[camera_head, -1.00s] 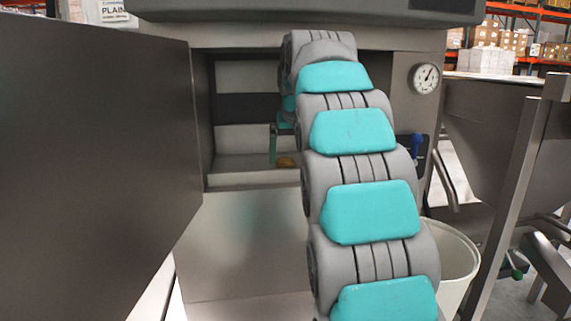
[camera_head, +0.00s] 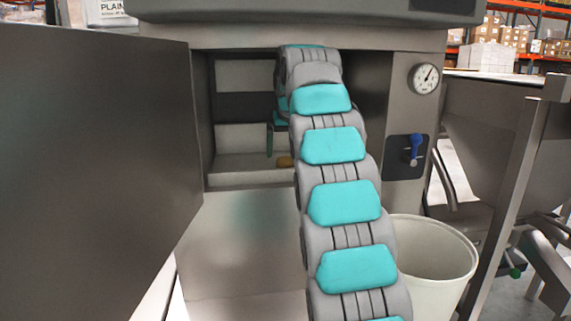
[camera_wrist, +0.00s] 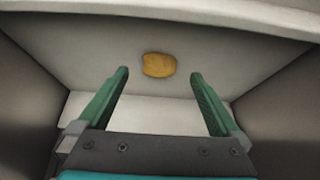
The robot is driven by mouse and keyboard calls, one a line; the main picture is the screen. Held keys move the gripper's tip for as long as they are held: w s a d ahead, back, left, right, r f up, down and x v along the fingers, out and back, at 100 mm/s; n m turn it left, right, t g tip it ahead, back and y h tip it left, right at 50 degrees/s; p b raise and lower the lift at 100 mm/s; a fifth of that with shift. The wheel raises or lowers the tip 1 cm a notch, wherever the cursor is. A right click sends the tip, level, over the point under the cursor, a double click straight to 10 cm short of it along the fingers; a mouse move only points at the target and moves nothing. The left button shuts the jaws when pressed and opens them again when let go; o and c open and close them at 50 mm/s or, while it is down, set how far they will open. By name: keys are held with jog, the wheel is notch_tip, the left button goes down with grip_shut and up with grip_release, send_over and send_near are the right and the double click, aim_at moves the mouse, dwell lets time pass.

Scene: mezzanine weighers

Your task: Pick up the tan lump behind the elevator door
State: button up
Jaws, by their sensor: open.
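The tan lump (camera_wrist: 159,65) lies on the pale floor of the compartment behind the open door (camera_head: 100,150). It also shows in the head view (camera_head: 284,162), partly hidden by my arm. In the wrist view my gripper (camera_wrist: 160,74) is open, with its two green fingers apart and nothing between them. The lump sits just beyond the fingertips, roughly centred between them. In the head view one green finger (camera_head: 269,142) shows inside the compartment, left of and close to the lump; the rest of the gripper is hidden by my arm.
The compartment's side walls stand close on both sides of my gripper. A pressure gauge (camera_head: 425,78) and a blue-handled valve (camera_head: 415,148) are on the panel right of the opening. A white bin (camera_head: 435,262) stands at the lower right beside my arm.

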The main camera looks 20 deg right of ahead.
aim_at(286, 160)
jog(key=x, duration=0.4)
jog(key=shift+d, duration=0.1)
jog(key=c, duration=1.4)
jog(key=shift+r, duration=0.1)
jog(key=shift+r, duration=1.35)
